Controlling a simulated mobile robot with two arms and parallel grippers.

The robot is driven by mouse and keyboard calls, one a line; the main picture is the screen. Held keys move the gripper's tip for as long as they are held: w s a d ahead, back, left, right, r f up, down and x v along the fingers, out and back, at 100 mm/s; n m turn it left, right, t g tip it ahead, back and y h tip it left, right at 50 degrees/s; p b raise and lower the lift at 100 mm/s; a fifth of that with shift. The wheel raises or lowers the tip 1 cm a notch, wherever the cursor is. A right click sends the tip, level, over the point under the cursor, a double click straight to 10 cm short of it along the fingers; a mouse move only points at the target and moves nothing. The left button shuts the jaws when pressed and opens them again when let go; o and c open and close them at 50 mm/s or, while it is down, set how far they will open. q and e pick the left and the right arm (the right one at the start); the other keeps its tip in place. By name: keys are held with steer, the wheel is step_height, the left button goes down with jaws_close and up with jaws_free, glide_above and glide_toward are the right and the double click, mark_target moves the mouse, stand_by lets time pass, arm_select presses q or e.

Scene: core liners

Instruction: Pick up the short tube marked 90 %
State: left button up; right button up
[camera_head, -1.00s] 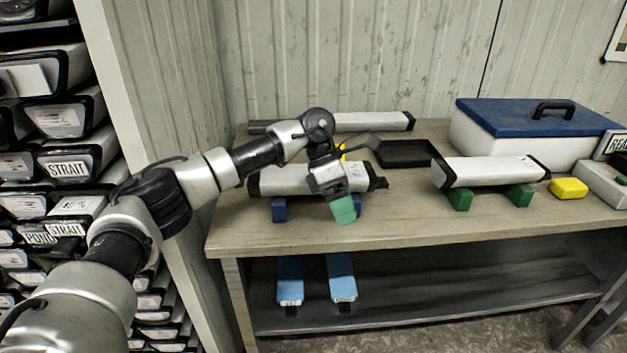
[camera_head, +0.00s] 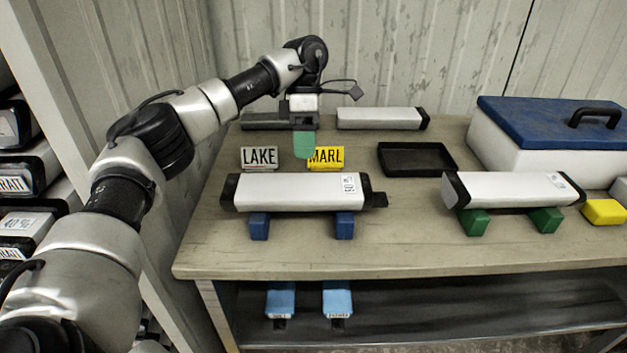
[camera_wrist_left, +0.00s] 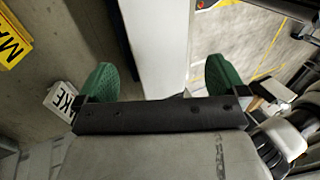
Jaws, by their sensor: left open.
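My left gripper (camera_head: 304,145), with green finger pads, is open and empty, and hangs over the back left of the table in the head view. A white tube with dark ends (camera_head: 290,192) rests on two blue blocks; its small label is hard to read. In the left wrist view a white tube (camera_wrist_left: 158,45) runs between the open fingers (camera_wrist_left: 160,82), apart from both pads. Another white tube (camera_head: 515,187) lies on green blocks. A shorter white tube (camera_head: 380,118) lies at the back. My right gripper is not in view.
A LAKE sign (camera_head: 259,158) and a yellow MARL sign (camera_head: 326,158) stand behind the blue-block tube. A black tray (camera_head: 417,173), a blue-lidded white box (camera_head: 500,145) and a yellow block (camera_head: 604,211) stand to the right. The table front (camera_head: 320,255) is clear. Racked tubes are at left.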

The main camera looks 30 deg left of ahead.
mark_target(306, 183)
arm_select(q)
steer(key=f, duration=0.1)
steer(key=f+b, duration=0.1)
steer(key=shift+s+d+f, duration=0.15)
steer(key=shift+d+f, duration=0.05)
steer(key=shift+f, duration=0.15)
steer(key=shift+s+d+f+b, duration=0.25)
steer(key=shift+s+f+b, duration=0.1)
steer(key=shift+s+f, duration=0.6)
steer(key=shift+f, duration=0.1)
steer(key=shift+d+f, duration=0.15)
steer(key=shift+f, duration=0.15)
steer(key=shift+b+x, duration=0.55)
steer(key=shift+x, duration=1.75)
steer(key=shift+f, duration=0.1)
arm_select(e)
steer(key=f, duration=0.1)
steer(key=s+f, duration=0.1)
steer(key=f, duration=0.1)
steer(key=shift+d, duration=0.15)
arm_select(q)
steer(key=shift+c, duration=0.5)
steer(key=c, duration=1)
steer(key=shift+w, duration=0.25)
steer(key=shift+c, duration=0.7)
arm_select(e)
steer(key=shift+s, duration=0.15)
